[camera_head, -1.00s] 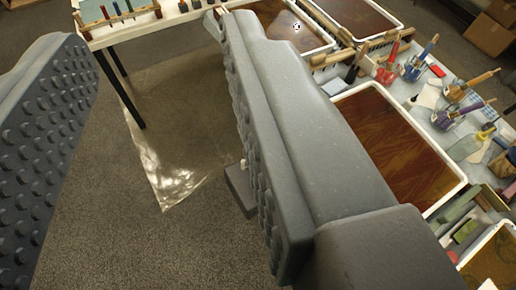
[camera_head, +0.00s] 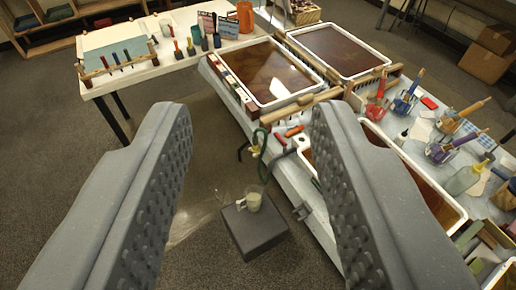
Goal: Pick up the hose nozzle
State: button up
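A green hose (camera_head: 264,168) hangs at the near end of the long tray table, between my fingers in the picture and beyond them. A small yellow and dark fitting (camera_head: 255,150) at its upper left looks like the hose nozzle, but it is too small to be sure. My gripper (camera_head: 250,118) is open and empty. Its two grey studded fingers stand wide apart on the left and right, and the right finger covers part of the table edge. No contact with the fitting shows.
A dark block (camera_head: 254,232) with a pale cup (camera_head: 253,200) stands below the hose. Framed brown trays (camera_head: 265,75) cover the long table. A white side table (camera_head: 150,68) stands at the back left. Open carpet lies at left.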

aim_at(255, 149)
jog(key=z, duration=0.25)
jog(key=k, duration=0.5)
jog(key=u, duration=0.35)
jog(key=i, duration=2)
jog(key=z, duration=0.25)
